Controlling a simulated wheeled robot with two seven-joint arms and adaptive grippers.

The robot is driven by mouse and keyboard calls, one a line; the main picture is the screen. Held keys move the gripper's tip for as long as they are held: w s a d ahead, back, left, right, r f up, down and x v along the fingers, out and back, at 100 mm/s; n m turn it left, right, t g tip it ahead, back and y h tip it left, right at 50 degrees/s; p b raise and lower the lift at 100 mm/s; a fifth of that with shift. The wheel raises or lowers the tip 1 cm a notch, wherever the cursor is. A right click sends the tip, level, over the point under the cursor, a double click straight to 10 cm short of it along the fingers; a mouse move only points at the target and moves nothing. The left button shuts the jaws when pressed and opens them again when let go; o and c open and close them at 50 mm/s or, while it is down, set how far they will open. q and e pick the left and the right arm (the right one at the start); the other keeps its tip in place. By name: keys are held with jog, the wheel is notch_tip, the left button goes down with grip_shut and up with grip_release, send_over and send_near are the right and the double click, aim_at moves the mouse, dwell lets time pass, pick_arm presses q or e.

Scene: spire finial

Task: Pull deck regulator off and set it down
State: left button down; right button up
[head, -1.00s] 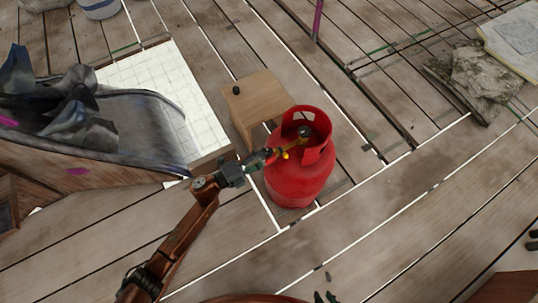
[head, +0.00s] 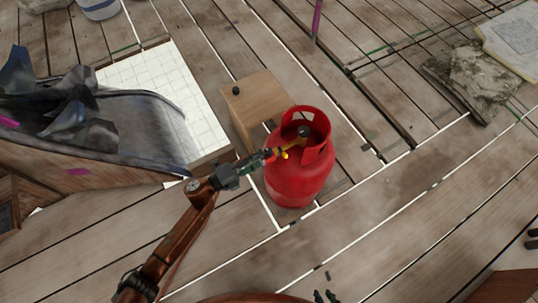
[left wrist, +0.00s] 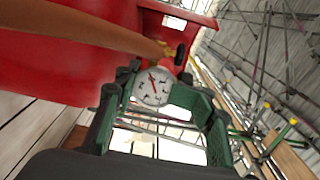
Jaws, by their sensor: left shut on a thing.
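The red gas cylinder (head: 293,185) stands upright on the planks, with an open guard collar around its brass valve (head: 296,146). My left gripper (head: 266,155) reaches in from the left, beside the collar. In the left wrist view its green fingers are shut on the regulator (left wrist: 152,88), whose white gauge dial with a red needle faces the camera. The regulator is mostly covered by the fingers in the head view. Brass fitting (left wrist: 167,49) shows just beyond it; whether they are joined I cannot tell. Dark tips at the bottom edge may be my right gripper (head: 325,297).
A small wooden box (head: 257,103) with a black knob stands close behind the cylinder. A white tiled panel (head: 160,80) and a dark draped sheet (head: 120,125) lie to the left. A rock (head: 472,80) lies at the far right. Planks right of the cylinder are mostly clear.

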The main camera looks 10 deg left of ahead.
pick_arm(q)
jog(key=shift+s+a+f, duration=0.15)
jog(key=shift+f, duration=0.3)
jog(key=shift+s+a+f, duration=0.1)
jog(key=shift+s+f, duration=0.05)
jog(key=shift+f, duration=0.3)
jog(key=shift+s+a+r+p, duration=0.25)
jog(key=shift+s+a, duration=0.15)
jog(key=shift+a, duration=0.25)
jog(key=shift+s+a+r+p, duration=0.25)
jog(key=shift+s+a, duration=0.1)
jog(key=shift+a, duration=0.25)
